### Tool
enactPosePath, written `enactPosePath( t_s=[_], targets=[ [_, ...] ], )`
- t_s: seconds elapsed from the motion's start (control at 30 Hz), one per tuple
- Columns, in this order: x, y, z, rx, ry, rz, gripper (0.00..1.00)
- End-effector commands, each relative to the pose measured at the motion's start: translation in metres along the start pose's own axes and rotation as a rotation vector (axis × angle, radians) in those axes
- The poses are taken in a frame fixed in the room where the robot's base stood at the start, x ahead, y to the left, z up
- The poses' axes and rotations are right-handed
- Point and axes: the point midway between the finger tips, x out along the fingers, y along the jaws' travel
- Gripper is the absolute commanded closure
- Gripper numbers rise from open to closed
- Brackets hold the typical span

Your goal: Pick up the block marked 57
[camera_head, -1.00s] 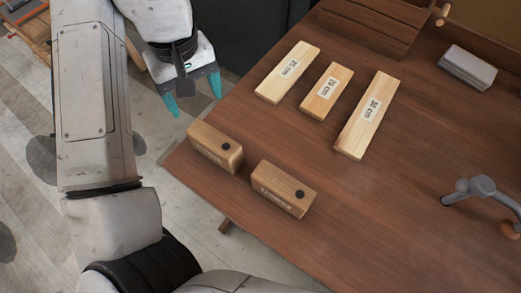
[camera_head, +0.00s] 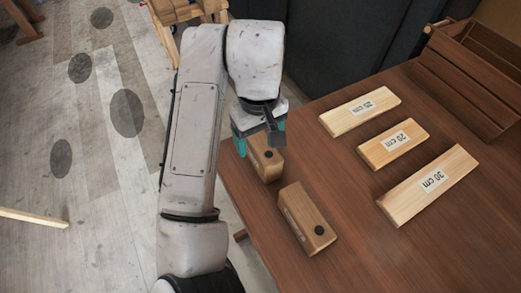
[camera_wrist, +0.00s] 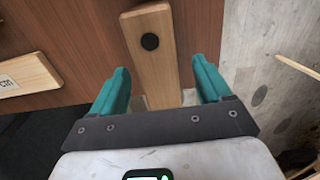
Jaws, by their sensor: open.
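Two brown wooden blocks, each with a black dot on top, stand near the table's left edge. The farther block (camera_head: 268,167) is partly covered by my gripper (camera_head: 259,143). The nearer block (camera_head: 307,220) is clear, with a faint, unreadable label on its side. I cannot read 57 on either block. My gripper is open and empty, with teal fingers, over the far end of the farther block. In the wrist view, a block with a black dot (camera_wrist: 153,70) lies between the lines of the two spread fingers (camera_wrist: 160,85); contact does not show.
Pale boards marked 25 cm (camera_head: 350,114), 20 cm (camera_head: 382,153) and 30 cm (camera_head: 408,200) lie right of the blocks on the brown table (camera_head: 360,255). A slatted wooden box (camera_head: 465,85) stands at the back right. Dark panels (camera_head: 340,45) rise behind the table.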

Motion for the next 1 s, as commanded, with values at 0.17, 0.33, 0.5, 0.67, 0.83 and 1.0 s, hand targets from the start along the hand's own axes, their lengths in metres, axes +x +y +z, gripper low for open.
enactPosePath(
  t_s=[0.17, 0.33, 0.5, 0.67, 0.83, 1.0],
  targets=[
    [0.026, 0.002, 0.001, 0.001, -0.004, 0.0, 0.22],
    [0.039, 0.002, 0.001, 0.001, -0.001, 0.0, 0.22],
    [0.039, 0.003, 0.001, 0.002, -0.001, 0.0, 0.23],
    [0.039, 0.003, 0.001, 0.002, -0.001, 0.0, 0.39],
    [0.039, 0.003, 0.001, 0.002, -0.001, 0.0, 0.55],
    [0.039, 0.003, 0.001, 0.002, -0.001, 0.0, 0.71]
  ],
)
